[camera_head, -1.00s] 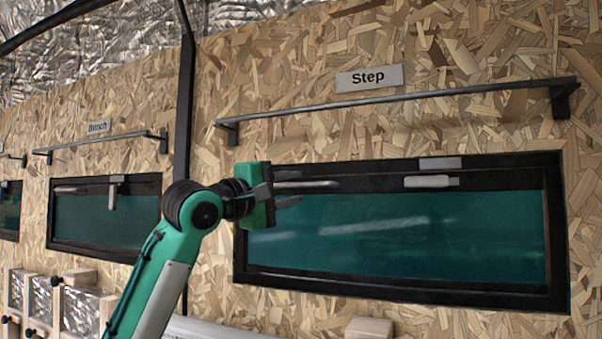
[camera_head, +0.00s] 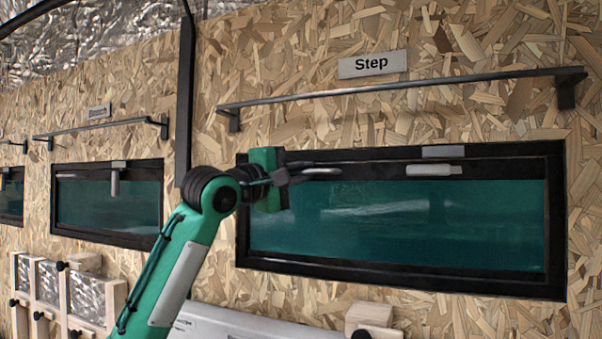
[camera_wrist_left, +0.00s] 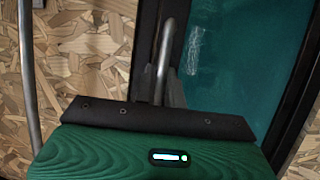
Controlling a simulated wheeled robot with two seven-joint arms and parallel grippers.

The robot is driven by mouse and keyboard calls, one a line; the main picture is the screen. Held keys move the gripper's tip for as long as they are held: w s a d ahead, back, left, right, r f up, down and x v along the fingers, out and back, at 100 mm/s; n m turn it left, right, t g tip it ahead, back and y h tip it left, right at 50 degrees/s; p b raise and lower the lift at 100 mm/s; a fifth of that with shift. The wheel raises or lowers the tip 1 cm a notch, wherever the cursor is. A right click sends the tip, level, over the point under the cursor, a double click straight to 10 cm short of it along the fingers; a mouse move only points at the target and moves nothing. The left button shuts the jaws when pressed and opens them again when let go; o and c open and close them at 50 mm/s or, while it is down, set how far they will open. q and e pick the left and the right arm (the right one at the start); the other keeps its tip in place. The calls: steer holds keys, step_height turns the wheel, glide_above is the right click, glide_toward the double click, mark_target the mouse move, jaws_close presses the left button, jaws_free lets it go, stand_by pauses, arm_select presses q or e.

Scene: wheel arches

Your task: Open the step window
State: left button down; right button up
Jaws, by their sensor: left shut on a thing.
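The step window (camera_head: 400,225) is a wide teal pane in a black frame below the "Step" sign (camera_head: 372,64). Its pane looks flush with the frame. A grey bar handle (camera_head: 318,171) lies along the top left of the window. A pale latch handle (camera_head: 435,170) lies horizontal at the top, right of the middle. My left gripper (camera_head: 286,177) is shut on the bar handle's left part. My right gripper is out of view.
A dark rail (camera_head: 400,88) juts from the chipboard wall above the window. A small wooden block (camera_head: 368,316) is below the step window.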

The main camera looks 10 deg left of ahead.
arm_select(q)
steer(key=shift+s+f+b, duration=0.15)
steer(key=shift+f+b, duration=0.15)
steer(key=shift+b, duration=0.05)
steer(key=s+a+f+m+t+h+b, duration=0.1)
steer(key=s+f+m+t+h+b, duration=0.1)
steer(key=s+b, duration=0.5)
steer(key=f+m+h+b, duration=0.1)
steer(key=h+b, duration=0.1)
steer(key=b, duration=0.1)
steer(key=shift+s+a+f+m+t+h, duration=0.15)
steer(key=shift+a+f+m+t+h, duration=0.15)
steer(key=shift+f, duration=0.05)
steer(key=c, duration=1.5)
jaws_free()
